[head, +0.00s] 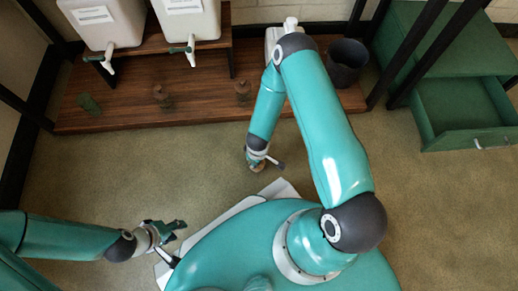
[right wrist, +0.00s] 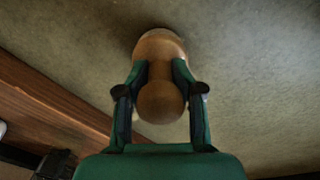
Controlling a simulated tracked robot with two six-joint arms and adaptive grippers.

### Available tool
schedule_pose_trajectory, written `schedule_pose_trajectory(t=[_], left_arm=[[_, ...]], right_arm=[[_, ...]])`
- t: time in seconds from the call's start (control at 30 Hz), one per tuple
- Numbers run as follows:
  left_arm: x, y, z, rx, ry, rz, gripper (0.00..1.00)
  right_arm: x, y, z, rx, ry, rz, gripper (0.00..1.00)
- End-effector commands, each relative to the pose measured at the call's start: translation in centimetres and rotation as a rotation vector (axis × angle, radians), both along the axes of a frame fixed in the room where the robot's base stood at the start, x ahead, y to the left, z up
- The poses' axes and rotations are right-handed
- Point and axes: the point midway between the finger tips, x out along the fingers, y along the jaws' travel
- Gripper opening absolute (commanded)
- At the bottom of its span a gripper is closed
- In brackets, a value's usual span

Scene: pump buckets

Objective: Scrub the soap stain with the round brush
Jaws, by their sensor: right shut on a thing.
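The round brush (right wrist: 160,102) has a light wooden body with a round knob. It fills the middle of the right wrist view. My right gripper (right wrist: 160,75) is shut on it, with a finger on each side of its neck. In the head view the right gripper (head: 262,160) is low over the carpet, in front of the wooden platform, and a little of the brush (head: 257,168) shows under it. The brush's far end is close to the carpet; I cannot tell if it touches. My left gripper (head: 174,238) is open and empty at the lower left. I cannot make out the soap stain.
A low wooden platform (head: 130,118) runs along the back wall, bearing small brown items and a dark bucket (head: 347,58). Two white dispensers (head: 108,22) with taps stand on a raised shelf. A green cabinet (head: 460,45) has its drawer (head: 465,108) open at right. Carpet at left is clear.

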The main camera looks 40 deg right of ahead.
Motion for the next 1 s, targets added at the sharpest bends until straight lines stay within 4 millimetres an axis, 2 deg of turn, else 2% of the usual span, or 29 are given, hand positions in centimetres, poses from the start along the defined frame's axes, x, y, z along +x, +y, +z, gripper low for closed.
schedule_pose_trajectory(t=[0.03, 0.13, 0.3, 0.63, 1.0], left_arm=[[0.0, 0.0, -0.1, 0.000, 0.000, 0.000, 0.40], [0.0, 0.0, -0.1, 0.000, 0.000, 0.000, 0.40], [0.0, 0.0, -0.1, 0.000, 0.000, 0.000, 0.40], [0.0, 0.0, 0.0, 0.000, 0.000, 0.000, 0.40], [0.0, 0.0, 0.3, 0.000, 0.000, 0.000, 0.40]], right_arm=[[-4.4, 2.2, -0.7, 0.052, 0.098, -0.066, 0.00], [-4.5, 2.2, -0.6, 0.053, 0.097, -0.066, 0.00], [-4.2, 2.0, -0.5, 0.052, 0.097, -0.068, 0.00], [-1.8, 0.7, -0.3, 0.052, 0.095, -0.067, 0.00], [-0.1, -0.2, 0.0, 0.051, 0.089, -0.068, 0.00]])
